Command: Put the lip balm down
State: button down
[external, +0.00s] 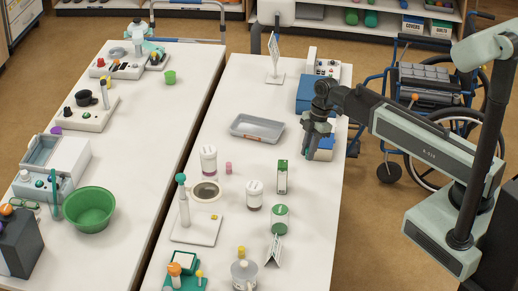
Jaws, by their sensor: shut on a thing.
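My gripper (309,147) is at the right edge of the near white table (262,108), pointing down. Its jaws are shut. The thing between them is small and mostly hidden by the fingers, so I cannot make out its shape or colour. A blue and tan box (324,150) is just right of the fingers, partly behind them. I cannot tell whether the fingers touch it or how high they are above the table.
A grey tray (238,131) is left of my gripper. A green-and-white carton (281,177), white tubs (208,159) and a small pink cylinder (228,168) stand nearer. A blue box (308,94) is behind. A wheelchair (425,85) stands right of the table.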

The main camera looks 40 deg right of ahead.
jog(key=shift+f+m, duration=0.1)
jog(key=shift+m, duration=0.2)
jog(key=w+d+f+m+b, duration=0.1)
jog(key=w+d+m, duration=0.1)
jog(key=w, duration=0.3)
jog(key=w+d+f+m+t+h+b, duration=0.1)
jog(key=w+d+f+m+b, duration=0.1)
jog(key=w, duration=0.4)
jog(key=w+d+f+m+t+b, duration=0.1)
jog(key=w+d+m, duration=0.3)
jog(key=w+m, duration=0.1)
jog(key=shift+w+f, duration=0.2)
jog(key=shift+w, duration=0.1)
jog(key=shift+d, duration=0.2)
jog(key=b, duration=0.2)
send_over(269, 130)
jog(key=shift+s+a+f, duration=0.1)
jog(key=shift+f, duration=0.55)
